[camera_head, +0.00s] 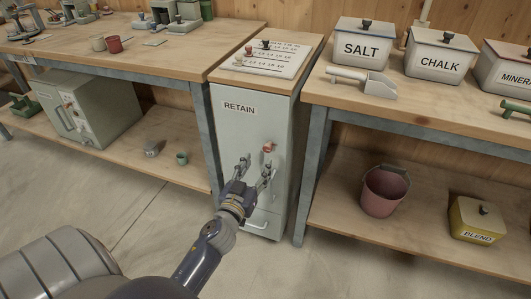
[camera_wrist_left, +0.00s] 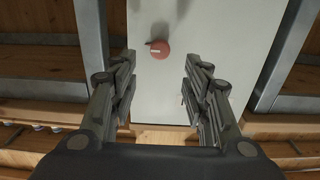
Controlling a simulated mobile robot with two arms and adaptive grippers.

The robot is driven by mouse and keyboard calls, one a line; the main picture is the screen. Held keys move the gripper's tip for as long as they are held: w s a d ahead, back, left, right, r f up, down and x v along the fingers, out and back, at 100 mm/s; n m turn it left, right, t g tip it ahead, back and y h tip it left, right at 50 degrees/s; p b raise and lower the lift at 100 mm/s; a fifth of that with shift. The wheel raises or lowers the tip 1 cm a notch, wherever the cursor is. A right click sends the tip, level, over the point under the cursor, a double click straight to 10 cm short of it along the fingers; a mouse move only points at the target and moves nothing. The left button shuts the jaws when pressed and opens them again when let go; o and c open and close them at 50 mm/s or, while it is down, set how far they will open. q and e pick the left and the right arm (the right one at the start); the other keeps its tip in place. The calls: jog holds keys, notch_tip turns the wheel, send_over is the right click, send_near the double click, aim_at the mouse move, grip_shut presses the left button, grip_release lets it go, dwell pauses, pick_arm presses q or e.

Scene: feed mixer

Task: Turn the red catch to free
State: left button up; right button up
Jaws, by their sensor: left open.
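The red catch (camera_head: 268,148) is a small round red knob on the front of the grey cabinet (camera_head: 228,132) labelled RETAIN. In the left wrist view the red catch (camera_wrist_left: 159,49) shows as a red disc with a pale mark, with a dark piece at its left side. My left gripper (camera_head: 255,168) is open in front of the cabinet, just below the catch. In the left wrist view its fingers (camera_wrist_left: 158,85) stand apart with nothing between them, and the catch lies beyond their tips. My right gripper is not in view.
Wooden benches flank the cabinet. The right bench holds a SALT bin (camera_head: 361,48), a CHALK bin (camera_head: 440,62) and a scoop (camera_head: 365,83). A pink bucket (camera_head: 384,196) and a yellow BLEND box (camera_head: 477,222) sit on its lower shelf. The floor before the cabinet is clear.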

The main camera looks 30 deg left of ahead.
aim_at(267, 149)
pick_arm(q)
jog(key=x, duration=0.8)
jog(key=shift+d, duration=0.1)
grip_shut()
